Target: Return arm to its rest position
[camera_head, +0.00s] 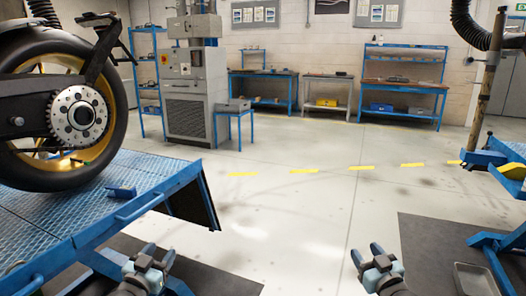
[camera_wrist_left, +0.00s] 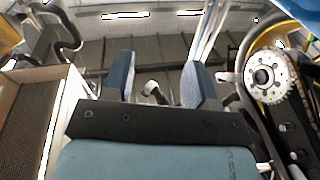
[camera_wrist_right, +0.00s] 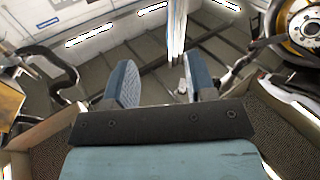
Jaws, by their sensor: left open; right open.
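My left gripper (camera_head: 152,262) is in the lower left of the head view, near the blue lift platform's front edge. Its two fingers stand apart with nothing between them, and they also show in the left wrist view (camera_wrist_left: 160,82). My right gripper (camera_head: 372,260) is in the lower right of the head view, over the light floor beside a dark mat. Its fingers are apart and empty, as the right wrist view (camera_wrist_right: 158,85) also shows. Both grippers appear clear of other things. Most of both arms is out of the head view.
A motorcycle rear wheel (camera_head: 108,120) stands on the blue lift platform (camera_head: 150,175) at left. A grey machine (camera_head: 187,105) and blue workbenches (camera_head: 402,88) stand at the back. Another blue stand (camera_head: 490,158) is at right, with a metal tray (camera_head: 476,279). The middle floor is free.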

